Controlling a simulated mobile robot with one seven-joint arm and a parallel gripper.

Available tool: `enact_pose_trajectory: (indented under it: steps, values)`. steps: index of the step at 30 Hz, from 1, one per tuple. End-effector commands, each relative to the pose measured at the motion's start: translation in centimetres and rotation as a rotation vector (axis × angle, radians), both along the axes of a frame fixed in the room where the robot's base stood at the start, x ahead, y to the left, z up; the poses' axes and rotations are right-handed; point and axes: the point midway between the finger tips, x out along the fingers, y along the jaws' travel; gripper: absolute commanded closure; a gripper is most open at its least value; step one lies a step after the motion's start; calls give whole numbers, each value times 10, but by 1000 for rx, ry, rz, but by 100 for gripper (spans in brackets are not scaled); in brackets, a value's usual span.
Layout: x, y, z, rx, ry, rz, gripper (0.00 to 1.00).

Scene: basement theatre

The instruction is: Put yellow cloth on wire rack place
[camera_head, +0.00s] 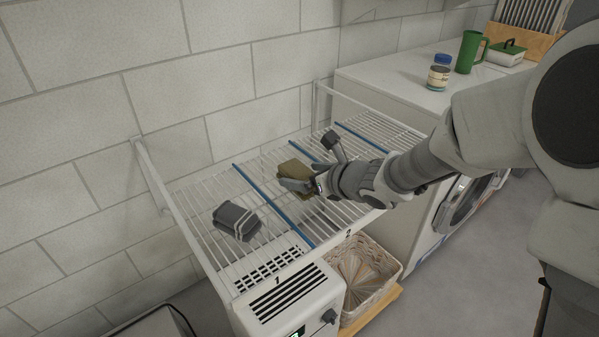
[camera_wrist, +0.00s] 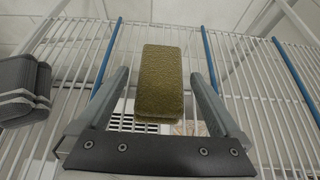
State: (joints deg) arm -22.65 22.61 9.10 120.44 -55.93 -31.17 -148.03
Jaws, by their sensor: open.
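The yellow cloth (camera_head: 292,170) is a folded olive-yellow block on the white wire rack (camera_head: 190,197), in the section between two blue dividers. In the wrist view the cloth (camera_wrist: 160,82) lies between the two fingers of my gripper (camera_wrist: 160,95), with a gap on each side. My gripper (camera_head: 312,165) is open at the cloth in the head view, and its fingers partly hide the cloth's near side. The rack has blue divider strips, with number labels 1 and 2 on its front edge.
A folded grey cloth (camera_head: 236,221) lies on the rack's left section. Below are a white appliance (camera_head: 292,300) and a wicker basket (camera_head: 362,275). To the right, a washing machine (camera_head: 400,90) bears a jar (camera_head: 438,73), a green mug (camera_head: 468,52) and a green-lidded box (camera_head: 507,53). A block wall stands behind.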

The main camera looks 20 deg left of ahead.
Motion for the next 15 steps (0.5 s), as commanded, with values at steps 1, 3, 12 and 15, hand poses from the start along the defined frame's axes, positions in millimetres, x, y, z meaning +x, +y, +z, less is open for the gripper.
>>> enact_pose_trajectory:
  steps: [1, 3, 12, 15]
  values:
    - [-4, -9, 8, 0, -2, -3, 0]
    - [-10, -21, 16, 0, -2, -4, 0]
    - [-32, -64, 42, 1, -1, -3, 0]
    - [-37, -71, 46, 1, 0, 0, 0]
